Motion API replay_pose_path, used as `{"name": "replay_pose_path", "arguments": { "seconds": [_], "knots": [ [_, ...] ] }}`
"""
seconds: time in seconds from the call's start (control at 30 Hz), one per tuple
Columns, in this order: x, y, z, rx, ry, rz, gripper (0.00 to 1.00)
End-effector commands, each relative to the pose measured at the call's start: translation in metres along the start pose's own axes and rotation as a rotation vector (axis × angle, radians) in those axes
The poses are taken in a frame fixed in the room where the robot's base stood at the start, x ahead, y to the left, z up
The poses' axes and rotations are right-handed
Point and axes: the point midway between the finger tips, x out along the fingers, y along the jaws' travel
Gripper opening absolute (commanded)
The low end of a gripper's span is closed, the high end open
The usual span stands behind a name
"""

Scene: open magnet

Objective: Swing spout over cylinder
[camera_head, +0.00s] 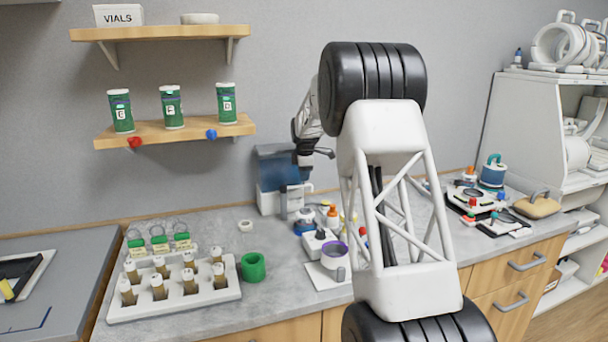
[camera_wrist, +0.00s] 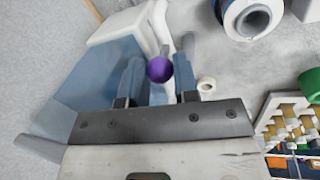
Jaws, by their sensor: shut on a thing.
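A dispenser with a blue translucent body and white base (camera_head: 270,195) stands at the back of the counter. Its blue panel (camera_wrist: 85,85) and white part (camera_wrist: 120,25) also show in the wrist view. My gripper (camera_head: 318,154) is beside the dispenser's top. In the wrist view its two fingers (camera_wrist: 158,78) are on either side of a purple-ended piece (camera_wrist: 159,69), seemingly the spout, and are shut on it. A pale curved piece runs behind it. A grey upright piece (camera_head: 284,203) stands at the dispenser's front; I cannot tell whether it is the cylinder.
A white ring (camera_head: 245,226) and a green cup (camera_head: 253,267) are on the counter. A rack of brown vials (camera_head: 200,293) is at front left. Several small devices crowd the counter right of the dispenser. Wooden shelves (camera_head: 175,130) hang above left.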

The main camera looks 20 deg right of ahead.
Motion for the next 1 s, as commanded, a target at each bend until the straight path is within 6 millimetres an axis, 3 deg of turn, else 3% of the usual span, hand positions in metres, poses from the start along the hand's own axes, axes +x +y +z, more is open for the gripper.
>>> {"name": "replay_pose_path", "arguments": {
  "seconds": [0.47,1.0],
  "knots": [
    [-0.003,-0.011,0.001,0.129,-0.026,0.001,0.0],
    [-0.01,-0.047,-0.007,0.576,-0.113,0.001,0.0]
  ]
}}
